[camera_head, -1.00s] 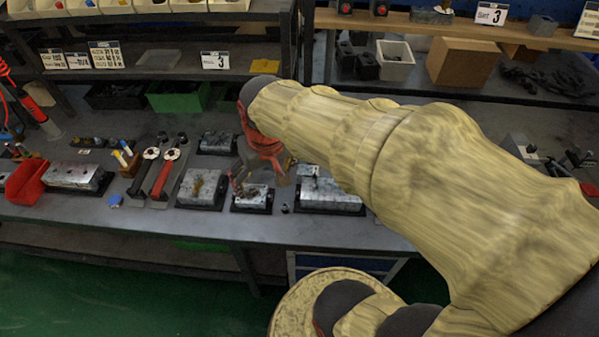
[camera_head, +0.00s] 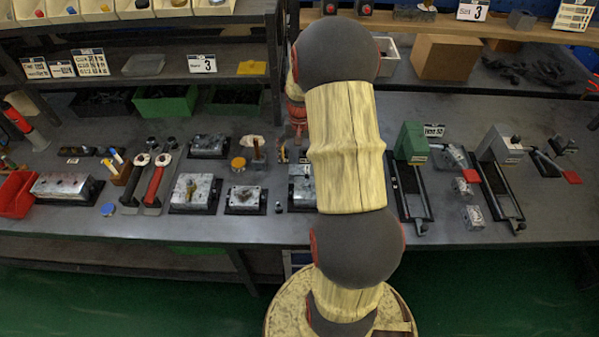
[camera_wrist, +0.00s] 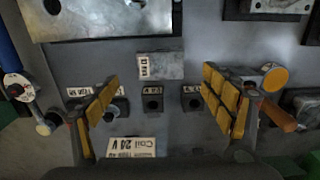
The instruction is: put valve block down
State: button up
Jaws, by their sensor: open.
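Several grey metal valve blocks lie on dark bases on the bench. Another valve block (camera_head: 301,188) is partly hidden behind my arm, and one more (camera_head: 208,146) lies further back. In the wrist view, a large valve block (camera_wrist: 105,18) lies at the top left, beyond the fingers. My gripper (camera_wrist: 163,105) is open, its yellow-padded fingers wide apart with nothing held between them. In the head view my arm hides most of the gripper.
Small black labelled parts (camera_wrist: 152,98) and a "Coil 24 V" card (camera_wrist: 131,147) lie below the fingers. A wooden-handled tool (camera_wrist: 278,115) is close to the right finger. A red bin (camera_head: 17,194) stands left. Black rails (camera_head: 412,190) lie right of my arm.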

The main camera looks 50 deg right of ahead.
aim_at(300, 169)
jog(key=shift+w+d+f+b, duration=0.1)
jog(key=shift+f+b, duration=1.1)
jog(key=shift+f, duration=2.8)
jog(key=shift+c, duration=1.4)
jog(key=c, duration=1.1)
